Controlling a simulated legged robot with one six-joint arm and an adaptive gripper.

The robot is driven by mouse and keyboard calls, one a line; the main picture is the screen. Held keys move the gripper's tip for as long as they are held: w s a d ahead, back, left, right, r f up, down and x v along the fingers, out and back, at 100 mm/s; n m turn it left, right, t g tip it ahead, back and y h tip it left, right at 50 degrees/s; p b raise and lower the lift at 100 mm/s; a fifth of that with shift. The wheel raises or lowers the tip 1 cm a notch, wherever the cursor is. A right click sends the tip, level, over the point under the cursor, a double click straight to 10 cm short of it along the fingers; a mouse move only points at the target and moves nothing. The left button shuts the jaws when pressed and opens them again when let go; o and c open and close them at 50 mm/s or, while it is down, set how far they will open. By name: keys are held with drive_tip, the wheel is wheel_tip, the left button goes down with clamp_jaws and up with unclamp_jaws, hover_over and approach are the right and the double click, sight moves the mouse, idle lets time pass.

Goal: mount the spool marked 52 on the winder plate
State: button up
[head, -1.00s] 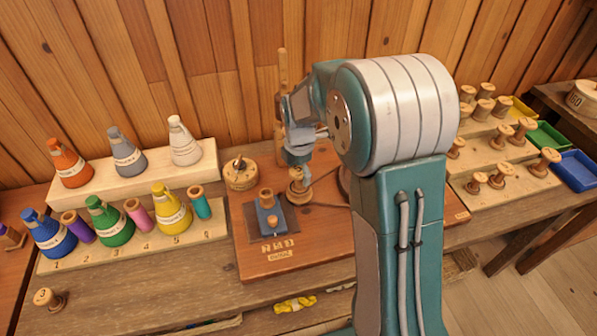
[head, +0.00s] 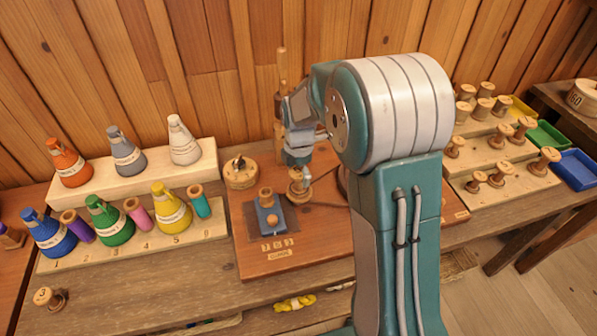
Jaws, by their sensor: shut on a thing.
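My gripper (head: 299,168) points down over the wooden board at the middle of the bench. It is shut on a wooden spool (head: 298,188), which shows just below the fingers. I cannot read any number on this spool. A blue block with wooden knobs (head: 270,215) sits on a dark square plate left of the held spool. Which part is the winder plate is not clear from here. Number tiles (head: 277,243) lie in front of the block, too small to read surely. Several wooden spools (head: 498,166) stand on the stepped rack at the right.
Coloured cones (head: 114,224) and thread spools stand on stepped racks at the left. A spool marked 3 (head: 50,297) stands at the front left. Coloured trays (head: 575,170) lie at the far right.

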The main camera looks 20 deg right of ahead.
sight(299, 173)
drive_tip(key=shift+f, duration=0.1)
drive_tip(key=o, duration=0.9)
drive_tip(key=shift+c, duration=0.2)
wheel_tip(299, 173, up, 11)
idle(0.7)
idle(0.4)
drive_tip(key=s+r+m+t, duration=0.3)
drive_tip(key=s+r+m, duration=0.5)
drive_tip(key=s+m, duration=0.3)
drive_tip(key=s+m+t, duration=0.2)
drive_tip(key=s+m, duration=0.8)
drive_tip(key=s, duration=0.4)
drive_tip(key=shift+f+m+t, duration=0.25)
drive_tip(key=shift+m+t, duration=0.05)
